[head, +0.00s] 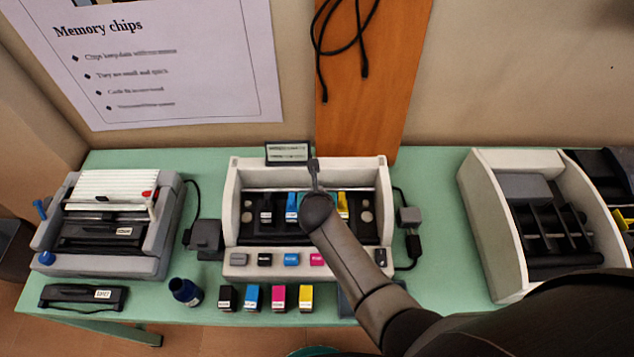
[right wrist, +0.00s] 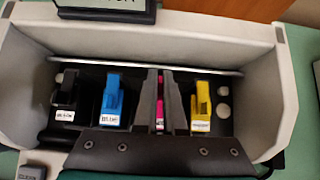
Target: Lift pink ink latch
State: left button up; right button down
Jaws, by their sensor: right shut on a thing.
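The open white printer (head: 235,200) stands mid-table with a row of cartridge latches inside. The pink latch (right wrist: 160,115) shows as a narrow strip between the dark fingers of my right gripper (right wrist: 161,82) in the right wrist view. The gripper is shut on it. In the head view my right wrist and forearm cover the pink latch. The blue latch (right wrist: 112,100) is left of the fingers and the yellow latch (right wrist: 201,105) is close on their right. The black latch (right wrist: 67,92) is at the far left. My left gripper is not in view.
Coloured buttons, including a blue one (head: 291,259), line the printer's front. Loose cartridges, including a yellow one (head: 305,298), and a dark blue bottle (head: 185,291) stand before it. Other machines stand left (head: 105,225) and right (head: 485,230). Printer walls flank my gripper.

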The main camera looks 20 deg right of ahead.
jog(key=shift+w+r+g+p, duration=0.3)
jog(key=shift+g+p, duration=0.2)
jog(key=shift+p, duration=0.3)
jog(key=shift+w+g+y+p, duration=0.2)
jog(key=shift+g+y+p, duration=0.2)
jog(key=shift+g+p, duration=0.2)
jog(key=shift+w+g, duration=0.15)
jog(key=shift+g, duration=0.25)
jog(key=shift+w+d+f+g+y+b, duration=0.1)
jog(key=shift+w+f+g+y+b, duration=0.15)
jog(key=shift+g+b, duration=0.5)
jog(key=shift+w+g, duration=0.15)
jog(key=shift+g, duration=0.2)
jog(key=g+b, duration=0.1)
jog(key=b, duration=0.2)
jog(key=g+y+b, duration=0.1)
jog(key=g+b, duration=0.1)
jog(key=b, duration=0.2)
jog(key=w+g+b, duration=0.1)
jog(key=b, duration=0.3)
jog(key=shift+d+f+g+y, duration=0.25)
jog(key=shift+d+f+g, duration=0.05)
jog(key=shift+f, duration=0.1)
pick_arm(q)
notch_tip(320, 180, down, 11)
jog(key=b, duration=0.2)
pick_arm(e)
jog(key=shift+w+r+g, duration=0.1)
jog(key=shift+g, duration=0.3)
